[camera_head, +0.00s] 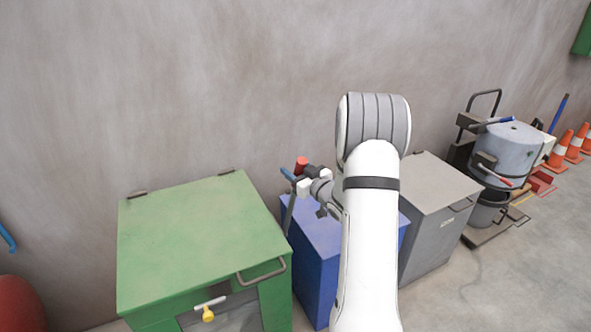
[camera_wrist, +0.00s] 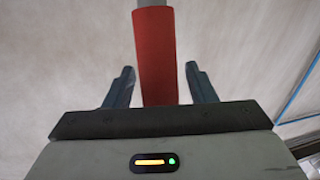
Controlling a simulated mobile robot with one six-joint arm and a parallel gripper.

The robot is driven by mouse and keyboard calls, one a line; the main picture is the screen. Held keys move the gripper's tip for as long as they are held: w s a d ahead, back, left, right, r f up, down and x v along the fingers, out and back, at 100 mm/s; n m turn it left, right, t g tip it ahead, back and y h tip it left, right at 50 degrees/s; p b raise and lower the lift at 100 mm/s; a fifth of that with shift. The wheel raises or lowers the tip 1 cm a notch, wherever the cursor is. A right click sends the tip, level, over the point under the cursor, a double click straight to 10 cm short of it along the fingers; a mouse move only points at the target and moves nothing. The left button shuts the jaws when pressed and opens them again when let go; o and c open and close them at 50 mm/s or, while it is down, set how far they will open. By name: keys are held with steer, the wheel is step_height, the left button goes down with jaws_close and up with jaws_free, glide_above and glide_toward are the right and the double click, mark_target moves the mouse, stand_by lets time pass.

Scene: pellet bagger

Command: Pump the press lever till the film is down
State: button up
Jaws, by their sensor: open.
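The press lever shows as a red grip (camera_wrist: 157,58) on a pale rod in the wrist view, and its red end (camera_head: 301,162) shows above the blue cabinet (camera_head: 318,262) in the head view. My gripper (camera_wrist: 160,84) is open, with one finger on each side of the red grip. A gap shows between the grip and each finger. My gripper also shows in the head view (camera_head: 300,176), small and partly hidden by my arm. The lever's lower part is mostly hidden, and I cannot make out the film.
A green cabinet (camera_head: 195,235) with a handle and a yellow knob stands left of the blue one. A grey cabinet (camera_head: 435,190) stands to the right. Farther right are a grey drum machine (camera_head: 512,155) and orange cones (camera_head: 560,150). The wall (camera_head: 230,80) is close behind.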

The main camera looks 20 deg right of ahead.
jaws_close()
stand_by(0.3)
